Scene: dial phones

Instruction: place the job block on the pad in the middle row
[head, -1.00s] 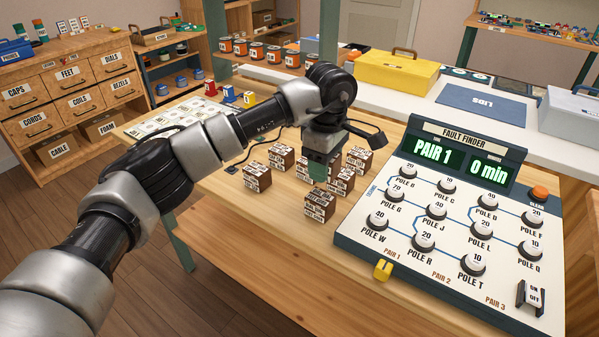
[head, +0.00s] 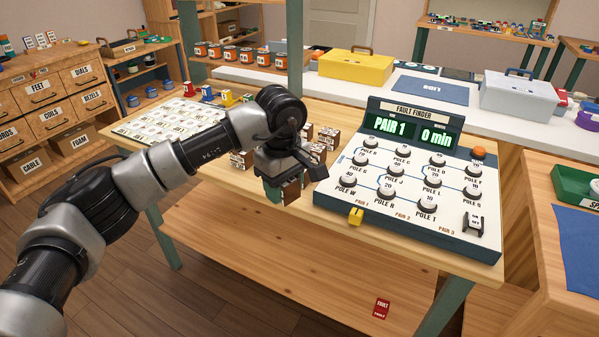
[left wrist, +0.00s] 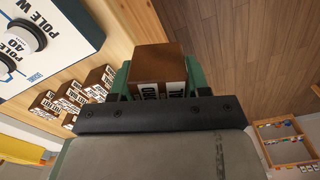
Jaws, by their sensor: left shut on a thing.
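My left gripper (head: 288,191) is shut on a brown block (head: 292,190) with white lettered labels. It holds the block near the table's front edge, in front of the other blocks. In the left wrist view the held block (left wrist: 162,66) sits between the green fingers, its plain brown face showing and its lettering partly cut off. Several similar blocks (head: 328,136) stand behind the gripper, partly hidden by the arm. A white sheet with rows of pale squares (head: 170,118) lies at the table's left; I cannot tell which square is the middle-row pad. My right gripper is not in view.
The fault finder panel (head: 405,185) with knobs stands right of the gripper, reading PAIR 1. Small coloured pieces (head: 227,98) stand by the sheet. A red fault card (head: 381,309) lies below the tabletop. The wooden tabletop (head: 225,190) is bare along its front left.

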